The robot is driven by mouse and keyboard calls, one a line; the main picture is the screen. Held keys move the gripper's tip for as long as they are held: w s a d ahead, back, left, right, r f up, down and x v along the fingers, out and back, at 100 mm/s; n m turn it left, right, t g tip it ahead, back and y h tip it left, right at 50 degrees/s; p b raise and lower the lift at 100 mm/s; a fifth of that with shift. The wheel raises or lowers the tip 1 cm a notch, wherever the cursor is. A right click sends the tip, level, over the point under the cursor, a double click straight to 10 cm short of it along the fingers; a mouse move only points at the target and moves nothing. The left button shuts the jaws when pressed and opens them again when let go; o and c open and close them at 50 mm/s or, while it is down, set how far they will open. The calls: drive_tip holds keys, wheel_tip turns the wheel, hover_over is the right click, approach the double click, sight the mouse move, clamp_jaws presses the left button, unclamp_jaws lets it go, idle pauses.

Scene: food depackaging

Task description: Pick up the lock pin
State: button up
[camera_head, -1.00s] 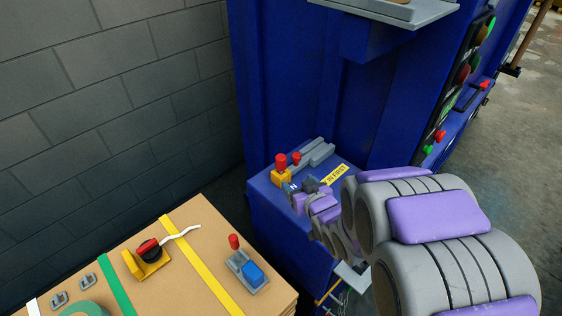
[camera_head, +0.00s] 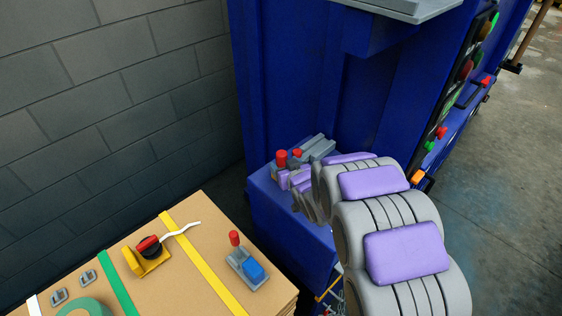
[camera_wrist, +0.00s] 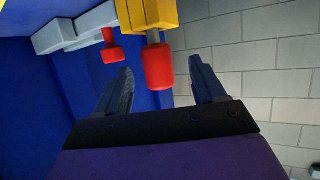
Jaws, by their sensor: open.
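Two red-knobbed pins stand on the blue ledge (camera_head: 262,188); I cannot tell which one is named the lock pin. The nearer red knob (camera_head: 281,158) shows in the wrist view (camera_wrist: 159,68) below a yellow block (camera_wrist: 163,13), between my fingertips, with no clear contact. My gripper (camera_wrist: 161,67) is open and empty. In the head view my arm hides much of the ledge, and the yellow block is not clearly seen.
A cardboard box (camera_head: 200,232) at lower left carries a red-and-yellow switch (camera_head: 148,252), a red-knobbed grey-and-blue part (camera_head: 247,266) and green tape (camera_head: 84,308). A blue machine wall (camera_head: 290,80) rises behind the ledge. A grey block wall (camera_head: 110,100) stands left.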

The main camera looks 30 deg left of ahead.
sight(284, 163)
drive_tip(key=shift+w+a+f, duration=0.25)
drive_tip(key=shift+w+f, duration=0.05)
drive_tip(key=x, duration=0.4)
drive_tip(key=shift+w+f, duration=0.1)
drive_tip(key=shift+w, duration=0.05)
drive_tip(key=c, duration=1.1)
